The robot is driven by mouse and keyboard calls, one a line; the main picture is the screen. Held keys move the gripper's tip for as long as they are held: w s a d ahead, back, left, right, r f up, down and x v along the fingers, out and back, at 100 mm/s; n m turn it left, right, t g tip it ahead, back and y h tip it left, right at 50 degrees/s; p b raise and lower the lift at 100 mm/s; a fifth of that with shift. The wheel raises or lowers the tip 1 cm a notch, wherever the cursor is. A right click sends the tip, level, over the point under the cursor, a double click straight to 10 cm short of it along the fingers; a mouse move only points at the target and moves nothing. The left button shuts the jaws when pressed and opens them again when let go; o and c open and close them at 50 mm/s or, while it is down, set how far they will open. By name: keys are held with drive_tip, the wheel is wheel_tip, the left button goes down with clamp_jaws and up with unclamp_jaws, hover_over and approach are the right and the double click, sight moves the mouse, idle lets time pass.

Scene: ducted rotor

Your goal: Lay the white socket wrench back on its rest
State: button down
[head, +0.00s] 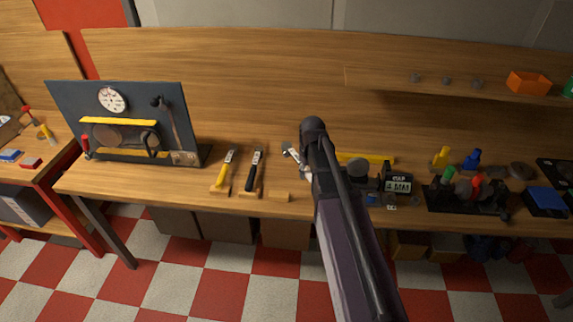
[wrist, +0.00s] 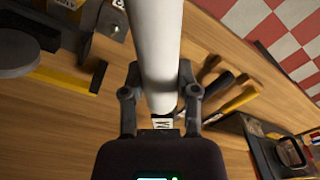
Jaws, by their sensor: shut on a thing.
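The white socket wrench (wrist: 155,45) fills the upper middle of the wrist view as a thick, pale handle. My gripper (wrist: 159,92) is shut on it, one finger on each side. In the head view, a pale, metallic piece (head: 292,153) shows just left of my arm, above the bench; it looks like part of the wrench. My arm hides the rest of the wrench and most of the gripper there. A small, bare wooden block (head: 279,197), which looks like the rest, lies at the bench's front edge, below and left of that piece.
A yellow-handled tool (head: 222,176) and a black-handled tool (head: 253,173) lie on wooden blocks left of the bare one. A dark tool board (head: 60,105) stands further left. A black device (head: 397,184) and a yellow bar (head: 375,159) are right of my arm.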

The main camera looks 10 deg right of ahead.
drive_tip(key=shift+w+a, duration=0.1)
drive_tip(key=shift+a, duration=0.05)
drive_tip(key=w+a+f+m+b, duration=0.3)
drive_tip(key=w+f+b, duration=0.1)
drive_tip(key=w, duration=0.3)
drive_tip(key=w+a+f+m+b, duration=0.2)
drive_tip(key=w+f+b, duration=0.3)
drive_tip(key=w, duration=0.3)
drive_tip(key=shift+a+m, duration=0.4)
drive_tip(key=shift+m, duration=0.5)
drive_tip(key=shift+w+f+b, duration=0.1)
drive_tip(key=shift+f+b, duration=2.75)
drive_tip(key=shift+f, duration=0.05)
drive_tip(key=shift+f+b, duration=0.4)
drive_tip(key=shift+b, duration=0.05)
